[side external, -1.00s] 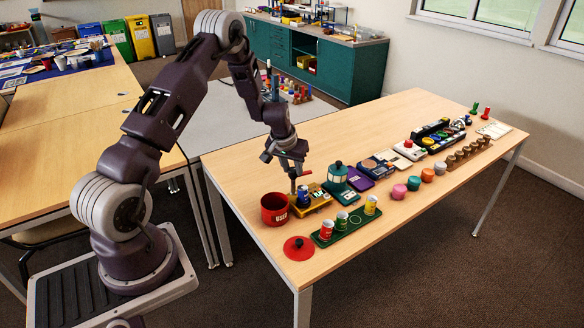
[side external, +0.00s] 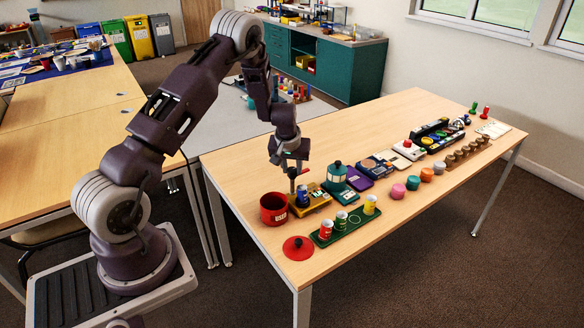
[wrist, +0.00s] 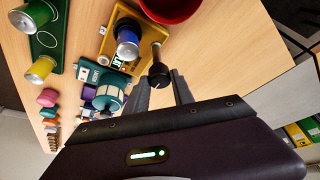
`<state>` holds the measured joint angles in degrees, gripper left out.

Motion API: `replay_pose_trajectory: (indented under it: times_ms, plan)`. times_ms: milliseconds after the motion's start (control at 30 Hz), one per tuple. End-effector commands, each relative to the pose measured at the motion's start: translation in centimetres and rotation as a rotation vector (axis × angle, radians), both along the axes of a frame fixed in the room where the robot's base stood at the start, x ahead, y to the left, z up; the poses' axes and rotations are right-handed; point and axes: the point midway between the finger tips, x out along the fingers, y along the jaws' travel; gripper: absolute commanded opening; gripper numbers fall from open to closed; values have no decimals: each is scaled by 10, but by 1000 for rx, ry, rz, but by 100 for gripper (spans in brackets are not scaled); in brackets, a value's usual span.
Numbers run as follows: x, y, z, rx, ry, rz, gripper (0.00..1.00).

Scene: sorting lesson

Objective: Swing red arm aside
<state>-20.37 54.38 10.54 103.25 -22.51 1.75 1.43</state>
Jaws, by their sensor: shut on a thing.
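The yellow-based stand (side external: 318,202) sits near the table's left end and holds a blue can (side external: 303,196), which also shows in the wrist view (wrist: 128,40). A post with a black knob (wrist: 158,74) rises from the stand's side. A short red piece (side external: 303,171) shows at the post top in the side view, just under my gripper (side external: 291,165). In the wrist view my gripper (wrist: 160,82) has its fingers on either side of the knob, shut on it. The fingers partly hide the contact, and the red arm's full length cannot be made out.
A red pot (side external: 274,209) stands close on the left of the stand, with a red lid (side external: 298,248) in front. A green tray (side external: 347,229) of small cans lies in front. A teal lantern-like device (side external: 337,176) stands close on the right. Bare table lies behind.

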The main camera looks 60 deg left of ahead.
Motion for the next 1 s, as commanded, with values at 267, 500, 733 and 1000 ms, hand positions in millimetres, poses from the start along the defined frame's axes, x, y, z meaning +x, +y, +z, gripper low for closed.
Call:
replay_pose_trajectory:
  times_ms: [267, 500, 733, 1000]
  plan:
    - [-1, 0, -1, -1, 2, 0, 51]
    - [-3, -4, 13, 0, -1, -1, 51]
    - [-16, -16, 55, 0, 0, -1, 51]
    - [-20, -20, 65, -1, 2, 0, 51]
